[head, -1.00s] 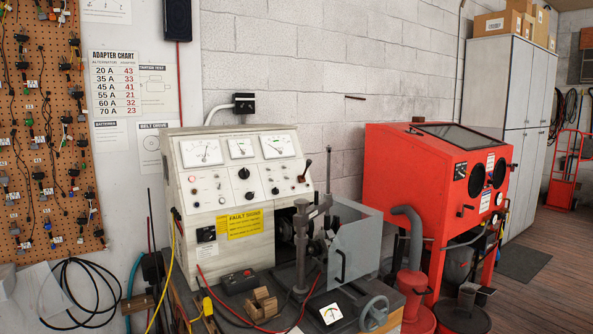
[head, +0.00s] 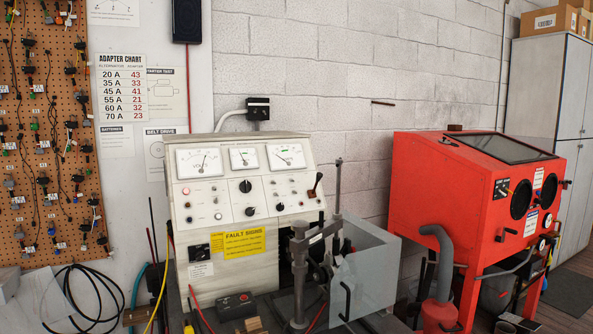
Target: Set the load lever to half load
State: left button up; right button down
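The load lever appears to be the dark-knobbed lever (head: 316,184) at the right side of the test bench's sloped front panel (head: 240,215). It tilts up and to the right, and its scale marks are too small to read. The panel carries three white gauges, including the volt gauge (head: 199,161), the middle gauge (head: 243,157) and the right gauge (head: 286,156). Black knobs and small buttons sit below them. Neither of my grippers shows in the head view.
A clamp post (head: 300,270) and a clear guard with a black handle (head: 366,275) stand in front of the bench's right side. A red blasting cabinet (head: 430,195) stands to the right. A black box (head: 237,305) and cables lie on the bench top.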

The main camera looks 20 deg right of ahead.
aim_at(320, 175)
jog(key=i+l+u, duration=0.2)
jog(key=l, duration=1)
jog(key=l+u, duration=0.2)
jog(key=l, duration=1.05)
